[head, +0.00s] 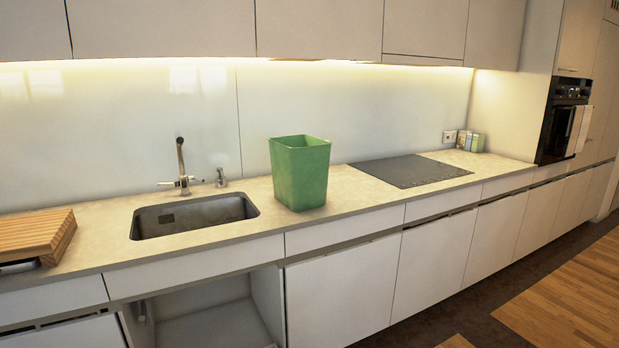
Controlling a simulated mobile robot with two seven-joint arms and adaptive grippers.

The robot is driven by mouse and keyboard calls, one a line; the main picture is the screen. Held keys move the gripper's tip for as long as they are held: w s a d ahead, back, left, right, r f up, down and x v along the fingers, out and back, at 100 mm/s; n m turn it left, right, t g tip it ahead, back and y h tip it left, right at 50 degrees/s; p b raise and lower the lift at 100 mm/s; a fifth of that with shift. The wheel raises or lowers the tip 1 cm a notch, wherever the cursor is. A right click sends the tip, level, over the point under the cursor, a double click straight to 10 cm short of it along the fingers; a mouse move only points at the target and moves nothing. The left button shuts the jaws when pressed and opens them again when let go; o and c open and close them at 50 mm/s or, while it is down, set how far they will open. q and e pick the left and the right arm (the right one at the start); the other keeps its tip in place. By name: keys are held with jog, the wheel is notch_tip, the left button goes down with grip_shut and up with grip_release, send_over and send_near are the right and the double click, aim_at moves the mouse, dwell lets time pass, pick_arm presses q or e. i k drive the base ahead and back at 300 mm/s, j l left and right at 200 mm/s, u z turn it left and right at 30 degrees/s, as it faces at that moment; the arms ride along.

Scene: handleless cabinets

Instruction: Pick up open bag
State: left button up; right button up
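The only bag-like thing in view is a green open-topped container (300,175) in the head view. It stands upright on the counter, right of the sink and left of the cooktop. Its top opening faces up, and its inside bottom is hidden. From this view I cannot tell whether it is a bag or a stiff bin. Neither of my grippers shows in the head view.
The counter (360,198) holds a sink (195,216) with a tap (181,165), a wooden board (38,235), a cooktop (410,170) and small boxes (470,141). Below the sink an open cabinet (210,315) shows. Upper cabinets (160,28) hang above.

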aim_at(300, 164)
jog(key=i+l, duration=0.1)
jog(key=l, duration=0.55)
jog(key=i+l, duration=0.15)
jog(key=l, duration=0.2)
jog(key=i+l, duration=0.15)
jog(key=l, duration=0.15)
jog(key=i+l+u, duration=0.1)
jog(key=i+l, duration=0.25)
jog(key=l, duration=0.25)
jog(key=u, duration=0.05)
